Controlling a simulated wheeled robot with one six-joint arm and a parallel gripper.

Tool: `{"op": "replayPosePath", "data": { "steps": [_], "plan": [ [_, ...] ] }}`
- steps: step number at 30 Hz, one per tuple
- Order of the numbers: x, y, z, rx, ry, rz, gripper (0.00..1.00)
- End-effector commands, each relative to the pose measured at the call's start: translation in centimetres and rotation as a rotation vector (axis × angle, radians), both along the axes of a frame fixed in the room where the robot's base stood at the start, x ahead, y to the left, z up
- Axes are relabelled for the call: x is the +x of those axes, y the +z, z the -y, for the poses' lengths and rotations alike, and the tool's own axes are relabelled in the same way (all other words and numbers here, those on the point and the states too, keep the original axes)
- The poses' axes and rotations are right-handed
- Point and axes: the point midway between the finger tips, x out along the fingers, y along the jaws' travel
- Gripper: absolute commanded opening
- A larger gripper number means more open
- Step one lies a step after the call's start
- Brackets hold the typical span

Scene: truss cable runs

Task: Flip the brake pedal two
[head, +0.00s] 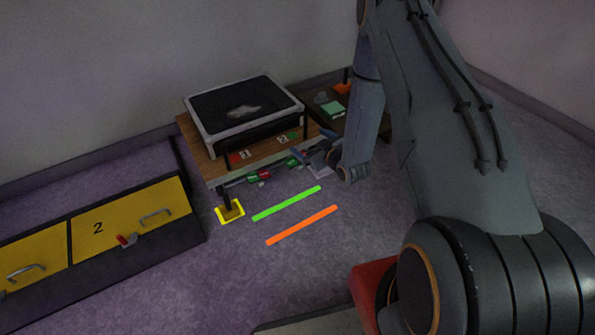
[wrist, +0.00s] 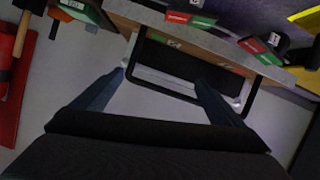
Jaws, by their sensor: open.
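Two small red-and-green rocker pieces, likely the brake pedals, sit along the front edge of the wooden table (head: 190,134). One is the left rocker (head: 258,175); the right rocker (head: 290,163) is nearer my gripper. Red and green plates marked 1 (head: 243,155) and 2 (head: 285,138) lie on the tabletop behind them. The wrist view shows two rockers on the grey edge, one at top centre (wrist: 190,19) and one at right (wrist: 260,49); their numbers are unreadable there. My gripper (wrist: 162,74) is open and empty, below that edge, apart from both rockers.
A black-topped case (head: 245,105) stands on the table. A yellow-fronted cabinet (head: 125,215) is at left. Green (head: 287,203) and orange (head: 302,225) strips lie on open floor.

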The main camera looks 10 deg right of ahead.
Motion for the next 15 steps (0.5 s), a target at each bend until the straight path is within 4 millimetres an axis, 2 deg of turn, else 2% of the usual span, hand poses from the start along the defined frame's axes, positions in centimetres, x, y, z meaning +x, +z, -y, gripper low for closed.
{"op": "replayPosePath", "data": {
  "steps": [1,6,10,15],
  "plan": [
    [0.0,-3.6,-0.1,0.016,0.007,0.037,0.92],
    [-0.8,-9.5,-0.5,0.07,0.033,0.18,0.92],
    [-1.8,-12.3,-0.7,0.102,0.041,0.264,0.92],
    [-2.6,-13.8,-0.9,0.127,0.045,0.32,0.92]
  ]
}}
